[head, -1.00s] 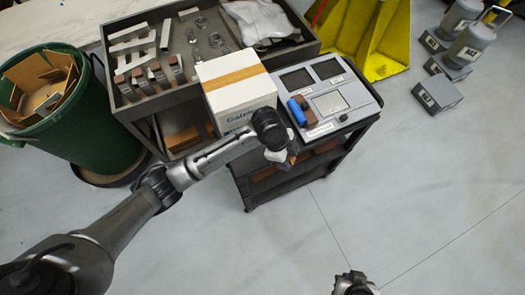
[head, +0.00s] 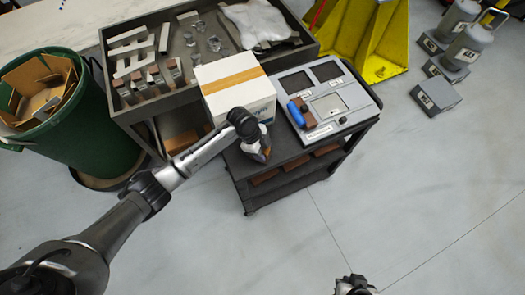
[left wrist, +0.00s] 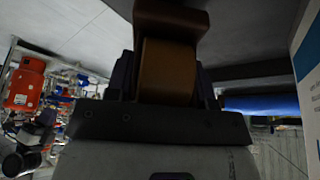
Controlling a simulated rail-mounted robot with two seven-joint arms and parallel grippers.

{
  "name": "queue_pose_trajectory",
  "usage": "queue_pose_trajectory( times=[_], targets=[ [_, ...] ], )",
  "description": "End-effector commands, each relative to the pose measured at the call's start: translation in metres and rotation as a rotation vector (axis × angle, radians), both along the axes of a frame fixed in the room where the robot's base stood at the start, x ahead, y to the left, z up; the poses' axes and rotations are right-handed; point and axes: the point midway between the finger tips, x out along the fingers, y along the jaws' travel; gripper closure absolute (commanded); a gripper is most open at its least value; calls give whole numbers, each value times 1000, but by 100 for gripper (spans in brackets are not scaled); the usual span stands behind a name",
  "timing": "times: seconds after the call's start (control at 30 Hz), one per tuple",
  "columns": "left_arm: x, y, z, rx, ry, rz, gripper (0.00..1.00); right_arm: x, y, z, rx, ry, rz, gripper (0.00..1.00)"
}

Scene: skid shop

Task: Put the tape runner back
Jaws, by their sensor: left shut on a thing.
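My left gripper (head: 260,153) is in front of the white carton, over the near left part of the cart top. In the left wrist view it is shut on a brown piece with a tan roll, which looks like the tape runner (left wrist: 168,70). In the head view the arm mostly hides the held piece. A grey panel (head: 352,116) lies on the cart, to the right of the gripper. It has two dark recesses and a pale one. A blue-handled tool (head: 296,113) with a brown part lies at its left. My right gripper (head: 355,287) is partly cut off at the bottom edge.
The white carton (head: 228,82) with a tan strip stands close behind the left gripper. A grey tray (head: 150,108) with metal parts is behind it. A green bin (head: 95,140) stands at left. The floor at front right is clear.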

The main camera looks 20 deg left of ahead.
Motion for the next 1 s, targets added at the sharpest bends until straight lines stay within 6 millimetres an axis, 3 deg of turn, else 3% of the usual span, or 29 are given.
queue_pose_trajectory(
  times=[0.13, 0.53, 0.57, 0.6, 0.8, 1.0],
  targets=[
    [0, 0, -16, 0, -1, 1, 77, 0, 1, -1, 3, 0, -2, 100],
    [0, 0, -21, 1, -2, 1, 77, 0, 1, -3, 4, 1, -3, 100],
    [0, 0, -21, 1, -1, 0, 49, 0, 1, -3, 4, 1, -3, 100],
    [0, 0, -20, 1, -1, 0, 45, 0, 1, -3, 4, 2, -2, 100],
    [0, 0, -20, 1, -1, 0, 26, 0, 0, -3, 1, 1, -2, 100],
    [0, 0, -20, 1, -1, 0, 26, 0, -1, -3, -3, 2, 2, 100]
  ],
)
